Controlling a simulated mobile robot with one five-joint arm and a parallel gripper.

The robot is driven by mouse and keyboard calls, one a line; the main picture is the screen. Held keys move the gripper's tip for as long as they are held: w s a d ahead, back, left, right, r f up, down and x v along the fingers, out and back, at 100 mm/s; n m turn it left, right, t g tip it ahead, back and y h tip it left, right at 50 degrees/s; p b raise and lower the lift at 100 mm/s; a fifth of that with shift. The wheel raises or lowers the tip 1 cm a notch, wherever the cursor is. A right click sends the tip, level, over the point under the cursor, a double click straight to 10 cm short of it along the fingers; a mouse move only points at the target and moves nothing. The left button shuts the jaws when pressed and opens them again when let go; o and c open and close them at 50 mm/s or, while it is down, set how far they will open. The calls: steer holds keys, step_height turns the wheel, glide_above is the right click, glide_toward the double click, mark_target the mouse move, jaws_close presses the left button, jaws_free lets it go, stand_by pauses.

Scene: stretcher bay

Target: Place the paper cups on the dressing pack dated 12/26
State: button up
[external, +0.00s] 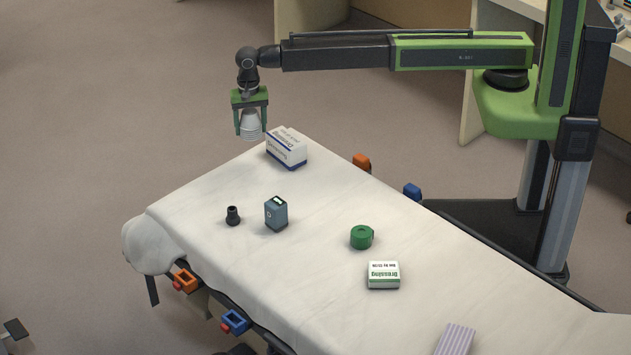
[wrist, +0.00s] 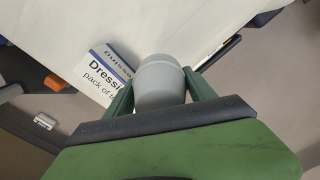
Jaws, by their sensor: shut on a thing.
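My gripper (external: 251,121) hangs above the far left part of the stretcher and is shut on the white paper cups (external: 251,127), which look like an upside-down stack. In the wrist view the cups (wrist: 160,82) sit between the green fingers of my gripper (wrist: 160,95). A small white and green dressing pack (external: 383,275) lies on the stretcher near the right; its label reads "Dressing" with a small date line, too small to read surely. A larger white and blue dressing box (external: 287,148) stands below and right of the cups; it also shows in the wrist view (wrist: 100,72).
On the stretcher (external: 310,220) are a dark rubber-like piece (external: 233,215), a blue-grey box (external: 276,213), a green tape roll (external: 361,237) and a striped lilac pack (external: 455,339). Orange and blue clamps line the edges. The sheet between the tape roll and the left items is clear.

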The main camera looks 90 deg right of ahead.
steer(key=shift+s+m, duration=0.1)
steer(key=shift+m, duration=0.2)
steer(key=s+a+m, duration=0.2)
steer(key=s, duration=0.2)
steer(key=n+b, duration=0.4)
steer(key=n, duration=0.1)
glide_above(384, 271)
steer(key=f, duration=0.4)
steer(key=shift+w+d, duration=0.15)
steer(key=shift+d, duration=0.15)
steer(key=shift+a, duration=0.3)
step_height(384, 271, down, 4)
steer(key=b, duration=0.4)
steer(key=shift+f, duration=0.15)
steer(key=shift+r, duration=0.2)
steer(key=shift+f, duration=0.1)
steer(key=o, duration=1.4)
